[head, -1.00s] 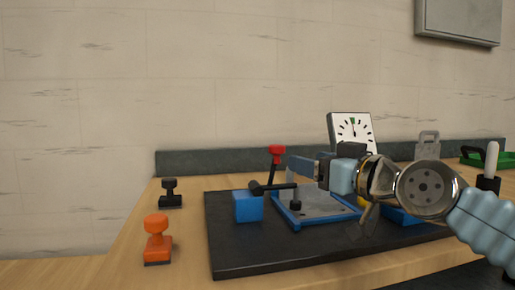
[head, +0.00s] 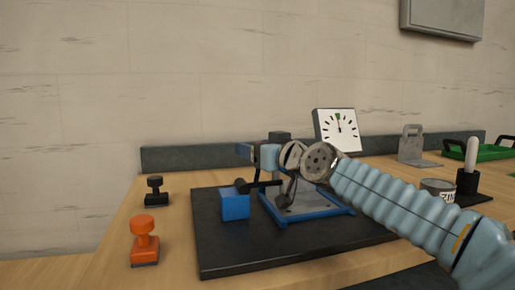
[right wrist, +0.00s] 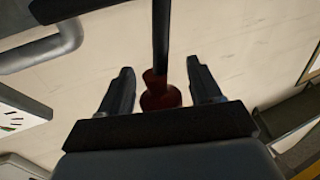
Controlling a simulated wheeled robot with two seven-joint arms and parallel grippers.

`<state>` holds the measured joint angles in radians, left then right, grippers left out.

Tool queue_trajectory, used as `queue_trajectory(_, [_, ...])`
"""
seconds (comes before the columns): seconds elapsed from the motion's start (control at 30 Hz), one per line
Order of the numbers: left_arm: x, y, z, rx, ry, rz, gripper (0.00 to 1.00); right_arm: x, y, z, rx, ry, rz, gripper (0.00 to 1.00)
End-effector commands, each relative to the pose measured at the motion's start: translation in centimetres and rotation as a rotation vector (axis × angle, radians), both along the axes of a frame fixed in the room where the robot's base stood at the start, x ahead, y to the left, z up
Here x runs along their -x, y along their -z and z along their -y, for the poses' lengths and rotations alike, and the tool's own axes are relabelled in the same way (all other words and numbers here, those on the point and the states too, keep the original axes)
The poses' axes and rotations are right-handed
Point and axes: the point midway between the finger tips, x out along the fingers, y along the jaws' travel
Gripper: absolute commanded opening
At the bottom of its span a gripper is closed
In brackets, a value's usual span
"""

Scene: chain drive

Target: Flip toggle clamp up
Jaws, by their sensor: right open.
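The toggle clamp has a blue block (head: 235,206) and a black arm (head: 262,186) reaching over a blue-framed grey plate (head: 318,208). Its red knob is hidden behind my right gripper in the head view. In the right wrist view the dark red knob (right wrist: 160,98) on its black lever (right wrist: 161,35) lies between the two fingers. My right gripper (head: 243,151), also in the right wrist view (right wrist: 161,88), is open, with a gap on each side of the knob. My left gripper is not in view.
A black mat (head: 232,257) lies under the clamp. An orange stamp (head: 145,238) and a black stamp (head: 155,192) stand at left. A dial (head: 338,131) stands behind. A tin (head: 437,188), black holder (head: 467,187), grey bracket (head: 411,146) and green tray (head: 482,150) are at right.

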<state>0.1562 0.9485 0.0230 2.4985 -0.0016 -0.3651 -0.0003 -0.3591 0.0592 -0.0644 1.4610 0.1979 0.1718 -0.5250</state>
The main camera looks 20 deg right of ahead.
Motion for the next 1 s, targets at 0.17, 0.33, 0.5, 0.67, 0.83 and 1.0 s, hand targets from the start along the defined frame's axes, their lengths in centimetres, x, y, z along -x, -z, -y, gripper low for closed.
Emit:
queue_trajectory(0.17, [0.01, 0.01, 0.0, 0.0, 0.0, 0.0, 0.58, 0.02, -0.01, 0.03, 0.0, 0.0, 0.0, 0.59])
queue_trajectory(0.33, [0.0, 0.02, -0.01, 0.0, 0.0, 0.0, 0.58, 0.04, -0.01, 0.04, 0.0, 0.0, 0.0, 0.33])
queue_trajectory(0.5, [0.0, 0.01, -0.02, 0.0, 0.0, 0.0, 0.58, 0.05, -0.01, 0.04, 0.0, 0.0, 0.0, 0.07])
queue_trajectory(0.67, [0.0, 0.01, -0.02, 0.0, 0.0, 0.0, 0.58, 0.05, -0.02, 0.05, 0.0, 0.001, 0.0, 0.0])
queue_trajectory(0.83, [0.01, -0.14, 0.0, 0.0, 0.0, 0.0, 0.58, 0.05, -0.15, 0.1, 0.014, 0.001, 0.002, 0.0])
queue_trajectory(1.0, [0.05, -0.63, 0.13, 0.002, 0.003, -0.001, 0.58, 0.03, -0.48, 0.3, 0.069, 0.001, 0.004, 0.0])
